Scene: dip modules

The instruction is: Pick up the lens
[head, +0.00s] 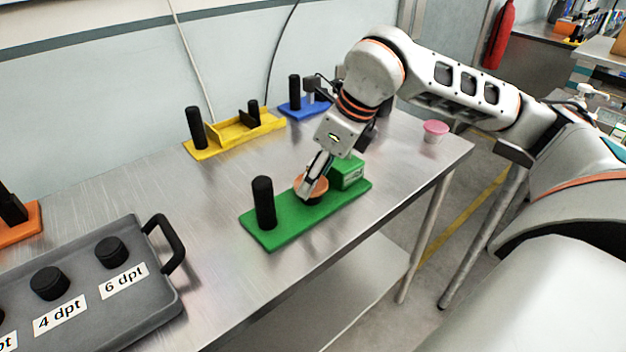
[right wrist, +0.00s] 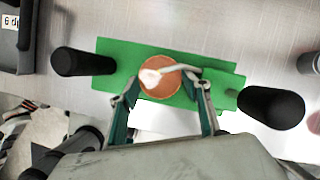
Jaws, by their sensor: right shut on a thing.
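The lens, seen as an orange-brown round disc (head: 312,187), is at the middle of the green module (head: 285,229), between a black post (head: 263,203) and a green box (head: 347,173). My right gripper (head: 309,192) reaches down over the green module and is shut on the disc. In the right wrist view the disc (right wrist: 160,88) lies between the two fingertips (right wrist: 161,80), with a pale curved patch across it. Whether it still rests on the module cannot be told. My left gripper is in neither view.
A grey tray (head: 150,303) with black knobs labelled "4 dpt" and "6 dpt" stands front left. A yellow module (head: 233,132) and a blue module (head: 300,108) stand behind. An orange module (head: 28,217) is at far left. A pink cup (head: 435,131) stands near the right table edge.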

